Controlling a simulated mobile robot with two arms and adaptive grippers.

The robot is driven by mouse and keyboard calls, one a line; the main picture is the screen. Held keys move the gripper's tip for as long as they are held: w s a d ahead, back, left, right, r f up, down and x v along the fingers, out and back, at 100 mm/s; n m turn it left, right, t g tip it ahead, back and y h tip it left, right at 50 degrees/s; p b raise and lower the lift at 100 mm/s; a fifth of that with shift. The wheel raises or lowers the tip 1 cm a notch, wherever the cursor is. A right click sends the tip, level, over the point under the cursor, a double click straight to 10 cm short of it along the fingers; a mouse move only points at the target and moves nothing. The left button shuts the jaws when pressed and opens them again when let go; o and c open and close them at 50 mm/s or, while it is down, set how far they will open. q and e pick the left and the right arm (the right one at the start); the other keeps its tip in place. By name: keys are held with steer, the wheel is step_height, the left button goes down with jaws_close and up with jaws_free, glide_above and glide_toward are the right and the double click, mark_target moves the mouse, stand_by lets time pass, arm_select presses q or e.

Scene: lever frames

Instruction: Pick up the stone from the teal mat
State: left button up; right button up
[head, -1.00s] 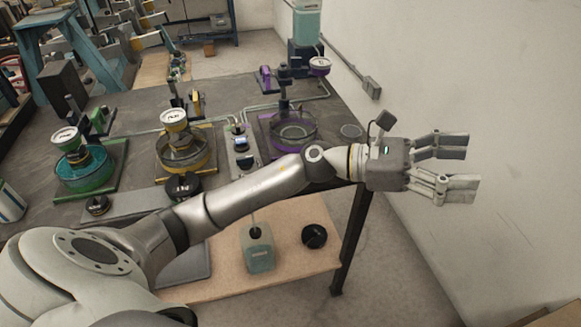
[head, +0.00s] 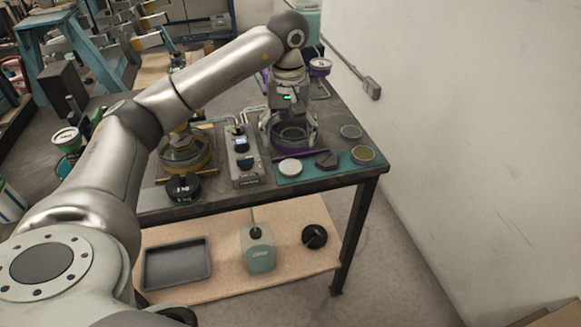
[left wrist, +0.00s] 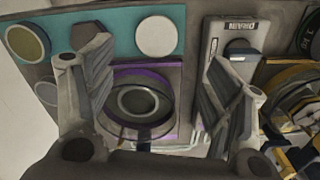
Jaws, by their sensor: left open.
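The teal mat (head: 308,173) lies at the front right corner of the dark table. On it are a pale round disc (head: 290,167), a dark, angular flat piece (head: 326,160) that looks like the stone, and an olive round disc (head: 362,153). In the left wrist view the mat (left wrist: 120,38) runs along the top, with the dark piece (left wrist: 87,35) partly behind a finger. My left gripper (head: 289,128) is open and empty, pointing down over the purple-framed dish (left wrist: 138,103), behind the mat in the head view. My right gripper is not in view.
A grey control box (head: 243,160) stands left of the mat. A yellow-framed dish (head: 185,153) and a black round weight (head: 183,188) are further left. A round dish (head: 351,131) sits behind the olive disc. A wall borders the right side.

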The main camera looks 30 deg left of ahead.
mark_target(290, 166)
arm_select(q)
step_height(290, 166, down, 3)
steer(key=shift+f, duration=0.1)
steer(key=shift+d+f+p, duration=0.15)
steer(key=shift+f+p, duration=0.3)
steer(key=shift+f, duration=0.9)
steer(key=shift+d+f+p, duration=0.15)
steer(key=shift+f+p, duration=0.3)
steer(key=shift+f, duration=0.85)
steer(key=c, duration=1.1)
